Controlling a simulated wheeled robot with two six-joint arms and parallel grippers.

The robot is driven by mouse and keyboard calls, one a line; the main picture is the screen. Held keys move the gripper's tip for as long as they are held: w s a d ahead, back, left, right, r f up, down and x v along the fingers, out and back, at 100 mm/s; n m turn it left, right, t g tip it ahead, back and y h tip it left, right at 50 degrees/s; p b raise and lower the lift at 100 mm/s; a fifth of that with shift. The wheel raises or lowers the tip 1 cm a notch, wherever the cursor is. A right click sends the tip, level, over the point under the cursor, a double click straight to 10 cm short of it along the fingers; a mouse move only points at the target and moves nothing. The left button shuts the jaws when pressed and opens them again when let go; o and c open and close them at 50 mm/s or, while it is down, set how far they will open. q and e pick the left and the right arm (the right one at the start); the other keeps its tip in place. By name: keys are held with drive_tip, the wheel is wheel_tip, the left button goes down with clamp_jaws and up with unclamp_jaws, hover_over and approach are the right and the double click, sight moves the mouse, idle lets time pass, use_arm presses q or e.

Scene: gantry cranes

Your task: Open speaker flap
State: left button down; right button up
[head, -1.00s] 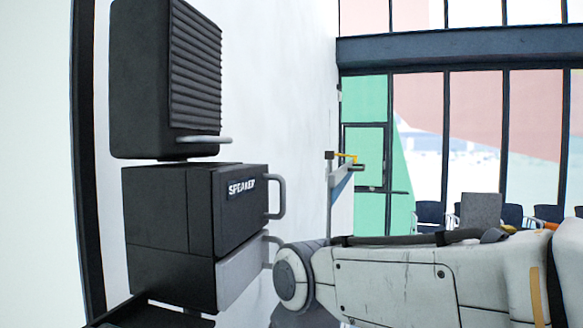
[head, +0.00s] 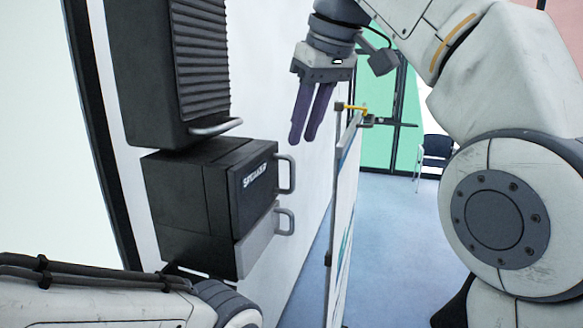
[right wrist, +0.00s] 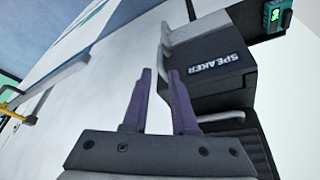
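The black speaker flap (head: 256,184) is the labelled front of a wall box, with a grey handle (head: 287,174) on its right side. It looks shut, flush with the box. The right wrist view shows the flap (right wrist: 212,75) with its SPEAKER label, just beyond my fingers. My right gripper (head: 302,141) hangs above and to the right of the handle with purple fingers pointing down, apart from it. In the right wrist view its fingers (right wrist: 160,74) have an empty gap between them. My left arm shows at the lower left, but its gripper is out of view.
A ribbed black unit (head: 200,60) with a grey handle is above the box. A light grey front (head: 258,240) with its own handle is below the flap. A thin upright panel (head: 344,210) stands to the right. Blue floor (head: 390,230) is open beyond it.

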sight(292, 185)
drive_tip(key=b+x, duration=0.1)
drive_tip(key=x, duration=0.8)
clamp_jaws()
idle(1.2)
